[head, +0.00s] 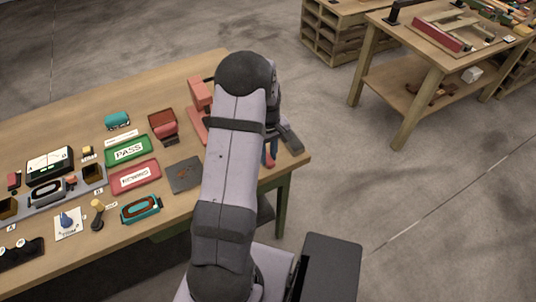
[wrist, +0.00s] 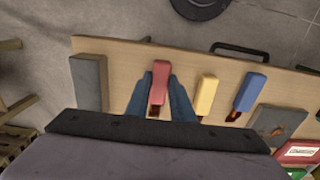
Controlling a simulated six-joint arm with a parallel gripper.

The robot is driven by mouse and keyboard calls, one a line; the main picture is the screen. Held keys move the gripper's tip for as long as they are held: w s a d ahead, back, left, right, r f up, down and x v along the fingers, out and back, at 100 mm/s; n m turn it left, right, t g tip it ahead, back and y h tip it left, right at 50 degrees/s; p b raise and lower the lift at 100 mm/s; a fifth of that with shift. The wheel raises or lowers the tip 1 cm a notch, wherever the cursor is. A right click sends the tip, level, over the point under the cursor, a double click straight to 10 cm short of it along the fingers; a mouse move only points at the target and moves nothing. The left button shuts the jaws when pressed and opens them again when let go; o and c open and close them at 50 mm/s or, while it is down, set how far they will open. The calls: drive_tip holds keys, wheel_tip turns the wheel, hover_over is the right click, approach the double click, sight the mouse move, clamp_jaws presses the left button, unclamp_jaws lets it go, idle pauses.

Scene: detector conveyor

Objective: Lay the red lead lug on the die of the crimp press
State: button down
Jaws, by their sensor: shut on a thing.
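My gripper (wrist: 160,98) is shut on the red lead lug (wrist: 160,80), with a blue finger on each side of it. The lug has a red sleeve and a dark coppery end pointing toward the wrist. In the head view, blue and red bits of the gripper and lug (head: 270,155) show beside my arm. I cannot tell whether the lug touches the table. A red upright device with a base (head: 199,95), perhaps the crimp press, stands left of my arm in the head view, partly hidden. Its die is not clearly visible.
A yellow lug (wrist: 207,95) and a blue lug (wrist: 250,91) lie right of the red one. A grey block (wrist: 89,82) lies to the left. A dark plate (head: 185,174), green PASS tray (head: 128,161) and red tray (head: 118,186) occupy the table.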

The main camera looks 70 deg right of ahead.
sight(268, 158)
drive_tip(key=shift+f, duration=0.15)
drive_tip(key=c, duration=1.5)
unclamp_jaws()
drive_tip(key=shift+c, duration=0.2)
drive_tip(key=shift+w+r+b, duration=0.1)
drive_tip(key=shift+r+b, duration=1.75)
drive_tip(key=shift+r, duration=1.85)
